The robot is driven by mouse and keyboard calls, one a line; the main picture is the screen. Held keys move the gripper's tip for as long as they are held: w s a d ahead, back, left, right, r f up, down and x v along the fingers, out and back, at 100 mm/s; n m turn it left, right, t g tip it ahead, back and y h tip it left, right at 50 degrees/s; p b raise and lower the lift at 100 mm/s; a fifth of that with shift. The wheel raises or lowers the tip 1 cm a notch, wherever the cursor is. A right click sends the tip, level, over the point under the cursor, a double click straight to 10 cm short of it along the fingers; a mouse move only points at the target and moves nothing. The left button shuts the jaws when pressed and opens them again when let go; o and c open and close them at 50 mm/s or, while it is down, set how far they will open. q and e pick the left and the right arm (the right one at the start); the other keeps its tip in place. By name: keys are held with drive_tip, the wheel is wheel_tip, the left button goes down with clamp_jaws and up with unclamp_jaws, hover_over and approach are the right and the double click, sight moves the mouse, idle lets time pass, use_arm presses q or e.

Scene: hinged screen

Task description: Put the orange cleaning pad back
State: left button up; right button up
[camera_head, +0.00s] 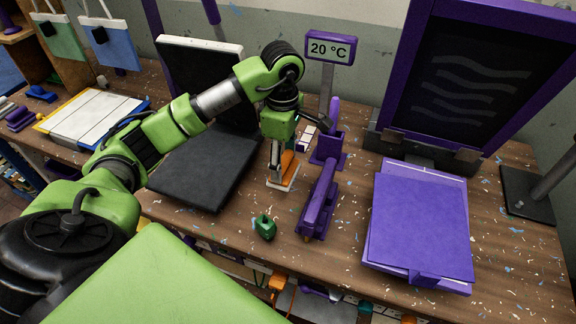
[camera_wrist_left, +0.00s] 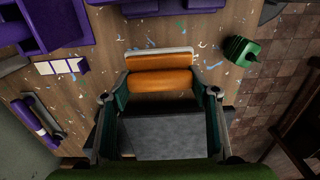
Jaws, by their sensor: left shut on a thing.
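The orange cleaning pad (camera_head: 288,161) is between the fingers of my left gripper (camera_head: 281,158), low over the workbench. In the left wrist view the orange pad (camera_wrist_left: 158,80) spans the space between the two fingers, and my left gripper (camera_wrist_left: 158,95) is shut on it. My right gripper is not in view.
A purple tool (camera_head: 318,205) and a purple holder (camera_head: 328,148) stand to the right. A green bottle-like object (camera_head: 265,227) stands in front. A black hinged panel (camera_head: 205,168) lies left, a purple pad stack (camera_head: 418,220) right. Small scraps litter the wooden bench (camera_head: 345,255).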

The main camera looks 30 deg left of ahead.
sight(286, 153)
use_arm(q)
drive_tip(key=shift+w+a+f, duration=0.15)
drive_tip(key=shift+w+f, duration=0.35)
drive_tip(key=shift+f, duration=0.1)
drive_tip(key=shift+w+a+f, duration=0.15)
drive_tip(key=shift+w+f, duration=0.35)
drive_tip(key=shift+f, duration=0.05)
drive_tip(key=shift+w+a+f+p, duration=0.15)
drive_tip(key=shift+w+f+p, duration=0.3)
drive_tip(key=shift+f, duration=0.2)
wheel_tip(286, 153, down, 3)
drive_tip(key=shift+r+p, duration=0.1)
drive_tip(key=shift+p, duration=0.8)
drive_tip(key=shift+w+f, duration=0.1)
drive_tip(key=shift+f, duration=0.1)
drive_tip(key=shift+f+b, duration=0.2)
drive_tip(key=shift+b, duration=0.15)
drive_tip(key=o, duration=1.1)
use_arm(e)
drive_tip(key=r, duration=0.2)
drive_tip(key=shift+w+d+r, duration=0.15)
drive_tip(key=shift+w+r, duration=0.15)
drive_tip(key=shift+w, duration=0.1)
